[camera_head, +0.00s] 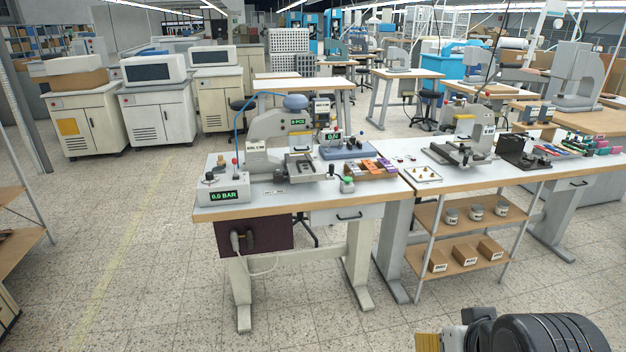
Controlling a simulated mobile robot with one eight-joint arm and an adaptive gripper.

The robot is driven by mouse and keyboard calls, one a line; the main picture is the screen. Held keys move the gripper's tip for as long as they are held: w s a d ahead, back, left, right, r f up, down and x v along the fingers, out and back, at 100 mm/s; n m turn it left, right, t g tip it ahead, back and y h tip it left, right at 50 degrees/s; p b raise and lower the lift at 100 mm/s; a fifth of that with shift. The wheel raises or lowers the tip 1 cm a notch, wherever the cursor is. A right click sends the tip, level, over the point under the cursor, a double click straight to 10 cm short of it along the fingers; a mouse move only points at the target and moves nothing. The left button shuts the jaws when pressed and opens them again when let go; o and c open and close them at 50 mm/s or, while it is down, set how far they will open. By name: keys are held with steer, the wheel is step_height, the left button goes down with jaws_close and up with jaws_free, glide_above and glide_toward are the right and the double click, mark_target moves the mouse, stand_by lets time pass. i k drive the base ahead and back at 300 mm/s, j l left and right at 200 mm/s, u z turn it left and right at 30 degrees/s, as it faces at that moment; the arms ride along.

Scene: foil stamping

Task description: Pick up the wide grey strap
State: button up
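I cannot surely make out a wide grey strap in the head view. Several small coloured strips (556,149), among them blue, green and pink ones, lie at the right end of the right workbench; they are too small to tell whether a grey one is among them. Part of my arm (535,333), black and ribbed with a silver and tan end, shows at the bottom right edge. It is in front of the benches and apart from them. The fingertips cannot be made out, so I cannot tell whether my gripper is open or shut.
A stamping press (270,145) and a 0.0 BAR box (223,190) stand on the left workbench (300,203). The right bench carries a second press (465,140) and a black box (520,151). A wooden shelf (425,214) with jars stands below. The floor (140,270) at left is clear.

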mark_target(354, 168)
steer(key=i+j+z, duration=0.35)
steer(key=i+j, duration=0.55)
steer(key=i, duration=0.3)
steer(key=i+j+z, duration=0.35)
steer(key=i+j, duration=0.75)
steer(key=j, duration=0.1)
